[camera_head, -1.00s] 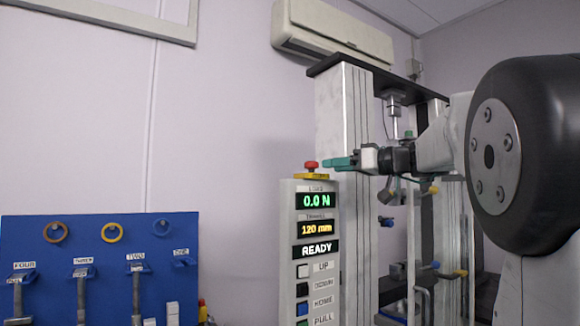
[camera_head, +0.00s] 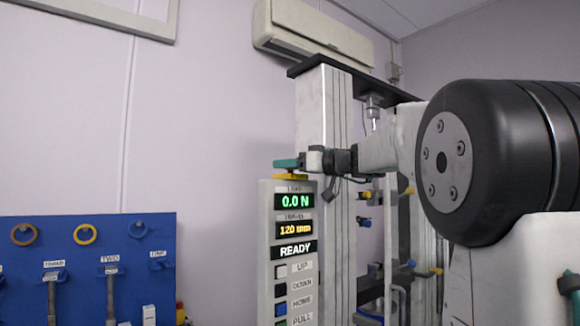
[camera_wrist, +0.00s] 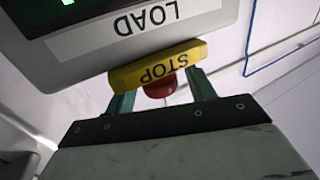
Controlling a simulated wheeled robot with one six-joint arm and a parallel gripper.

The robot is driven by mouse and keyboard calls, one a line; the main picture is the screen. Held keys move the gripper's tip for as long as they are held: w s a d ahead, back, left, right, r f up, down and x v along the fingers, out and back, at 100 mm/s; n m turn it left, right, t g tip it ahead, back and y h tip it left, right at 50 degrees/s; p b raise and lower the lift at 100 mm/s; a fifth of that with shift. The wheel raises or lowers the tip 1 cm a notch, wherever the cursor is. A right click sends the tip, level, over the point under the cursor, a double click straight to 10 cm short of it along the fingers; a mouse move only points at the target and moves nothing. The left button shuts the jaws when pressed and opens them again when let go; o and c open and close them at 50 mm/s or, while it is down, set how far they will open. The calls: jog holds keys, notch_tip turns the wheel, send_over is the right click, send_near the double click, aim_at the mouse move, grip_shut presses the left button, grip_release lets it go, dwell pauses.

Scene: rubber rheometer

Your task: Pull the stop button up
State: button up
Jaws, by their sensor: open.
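The red stop button (camera_wrist: 160,88) sits on a yellow base labelled STOP (camera_wrist: 158,66), on top of the control panel (camera_wrist: 130,38). In the wrist view it lies between the two green fingers of my gripper (camera_wrist: 159,85), which are open with one on each side. I see a gap to both fingers, and the yellow base partly hides the button. In the head view my gripper (camera_head: 287,163) is just above the yellow base (camera_head: 290,177), and its fingers hide the red button there.
The panel front (camera_head: 285,255) shows 0.0 N, 120 mm and READY above a column of buttons. The machine's upright column (camera_head: 330,110) stands close behind. A blue tool board (camera_head: 85,250) hangs at lower left. The wall left of the panel is clear.

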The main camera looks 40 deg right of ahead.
grip_shut()
jog(key=shift+r, duration=0.7)
grip_release()
jog(key=shift+s, duration=0.1)
jog(key=v, duration=0.7)
jog(key=shift+s+d, duration=0.2)
jog(key=shift+s, duration=0.1)
